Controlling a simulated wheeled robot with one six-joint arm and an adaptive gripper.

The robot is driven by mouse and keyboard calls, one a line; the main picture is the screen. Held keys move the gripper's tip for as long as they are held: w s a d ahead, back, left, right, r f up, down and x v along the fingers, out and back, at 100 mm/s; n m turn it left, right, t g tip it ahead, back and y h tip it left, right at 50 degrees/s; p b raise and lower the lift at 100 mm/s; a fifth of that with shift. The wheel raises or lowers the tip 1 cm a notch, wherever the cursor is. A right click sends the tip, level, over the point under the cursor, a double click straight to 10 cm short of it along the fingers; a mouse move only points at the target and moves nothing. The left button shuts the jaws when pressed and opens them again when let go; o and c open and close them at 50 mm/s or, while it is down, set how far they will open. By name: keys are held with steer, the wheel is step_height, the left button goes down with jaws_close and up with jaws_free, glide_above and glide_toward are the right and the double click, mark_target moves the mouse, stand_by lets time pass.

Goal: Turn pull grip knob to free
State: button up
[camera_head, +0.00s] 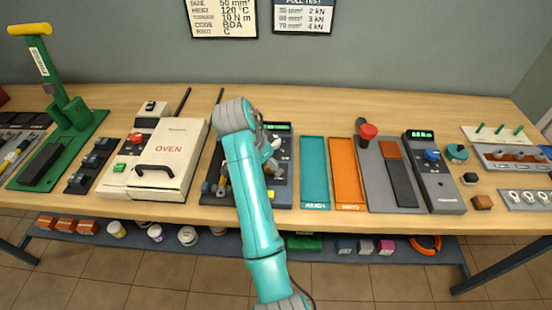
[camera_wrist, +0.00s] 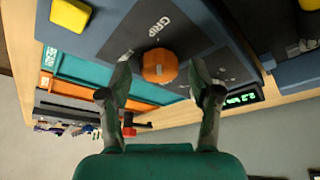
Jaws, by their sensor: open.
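The pull grip knob (camera_wrist: 159,66) is an orange, faceted round knob on a dark panel in the wrist view, beside the white word "GRIP". Smaller markings beside it are too small to read. My gripper (camera_wrist: 161,78) is open, with one finger on each side of the knob. Gaps show between the fingers and the knob, and I cannot tell whether either touches it. In the head view my gripper (camera_head: 272,158) is over the dark pull tester (camera_head: 283,186), and my arm hides the knob there.
A green display (camera_wrist: 240,99) and a yellow block (camera_wrist: 71,13) are near the knob. On the bench, the white oven (camera_head: 168,150) stands left. A teal tray (camera_head: 314,170), an orange tray (camera_head: 347,170) and a red-knobbed lever (camera_head: 368,132) stand right.

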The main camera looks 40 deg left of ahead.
steer(key=c, duration=1.1)
steer(key=shift+c, duration=0.2)
steer(key=shift+d+n, duration=0.1)
steer(key=shift+n, duration=0.4)
steer(key=n+y, duration=0.1)
steer(key=n, duration=0.2)
steer(key=shift+d+n+y, duration=0.1)
steer(key=shift+n+y, duration=0.3)
steer(key=n, duration=0.2)
steer(key=n+y, duration=0.1)
steer(key=n, duration=0.1)
steer(key=shift+n+g+y, duration=0.3)
steer(key=n+g+y, duration=0.1)
steer(key=n, duration=0.3)
steer(key=shift+w+d, duration=0.1)
steer(key=shift+n+g+y, duration=0.4)
steer(key=shift+n+g, duration=0.4)
steer(key=shift+n, duration=1.4)
